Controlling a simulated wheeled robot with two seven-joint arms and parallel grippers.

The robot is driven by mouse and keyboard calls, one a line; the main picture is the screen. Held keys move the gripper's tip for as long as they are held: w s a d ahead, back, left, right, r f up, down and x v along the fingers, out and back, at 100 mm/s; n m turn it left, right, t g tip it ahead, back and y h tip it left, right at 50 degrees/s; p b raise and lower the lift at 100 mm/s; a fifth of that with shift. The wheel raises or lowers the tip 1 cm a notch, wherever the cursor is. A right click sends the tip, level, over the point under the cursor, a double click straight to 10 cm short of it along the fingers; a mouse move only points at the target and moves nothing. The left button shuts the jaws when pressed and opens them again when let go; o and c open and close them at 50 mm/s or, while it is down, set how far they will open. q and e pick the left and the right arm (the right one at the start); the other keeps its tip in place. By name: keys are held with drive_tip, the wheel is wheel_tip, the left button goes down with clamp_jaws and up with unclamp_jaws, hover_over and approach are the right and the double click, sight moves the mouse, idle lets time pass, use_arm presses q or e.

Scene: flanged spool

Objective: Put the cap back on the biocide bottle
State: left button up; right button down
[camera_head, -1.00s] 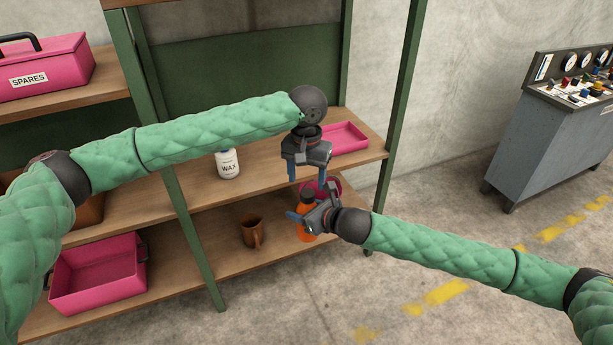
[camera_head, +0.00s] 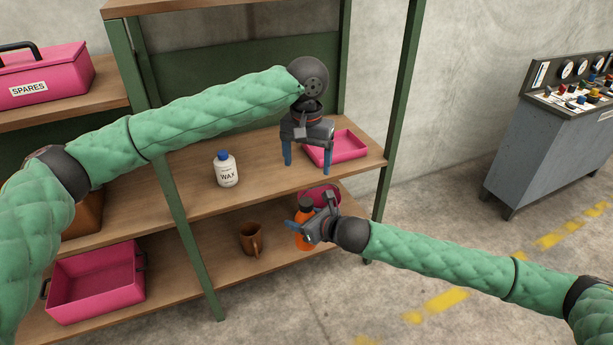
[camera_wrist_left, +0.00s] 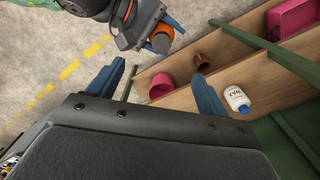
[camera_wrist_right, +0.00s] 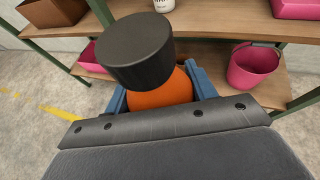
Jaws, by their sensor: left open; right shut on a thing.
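The orange bottle (camera_head: 303,240) is upright in my right gripper (camera_head: 308,231), in front of the lower shelf. Its body also shows in the right wrist view (camera_wrist_right: 162,91), between the blue fingers. A black cap (camera_head: 305,204) sits on top of the bottle; it is large in the right wrist view (camera_wrist_right: 138,50) and looks straight. I cannot tell how tightly it is seated. No label shows on the bottle. My left gripper (camera_head: 307,160) is open and empty, fingers down, above the bottle and apart from the cap. The bottle also shows beyond the fingers in the left wrist view (camera_wrist_left: 161,39).
A white wax bottle (camera_head: 226,170) and a pink tray (camera_head: 350,148) stand on the middle shelf. A brown mug (camera_head: 249,238), a pink bucket (camera_head: 331,193) and a pink bin (camera_head: 97,283) are on the lower shelf. Green posts (camera_head: 190,240) frame the shelves.

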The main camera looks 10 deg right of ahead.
use_arm(q)
drive_tip(key=shift+w+a+r, duration=0.1)
drive_tip(key=shift+a+r, duration=0.05)
drive_tip(key=shift+r, duration=1.95)
use_arm(e)
drive_tip(key=shift+r, duration=0.1)
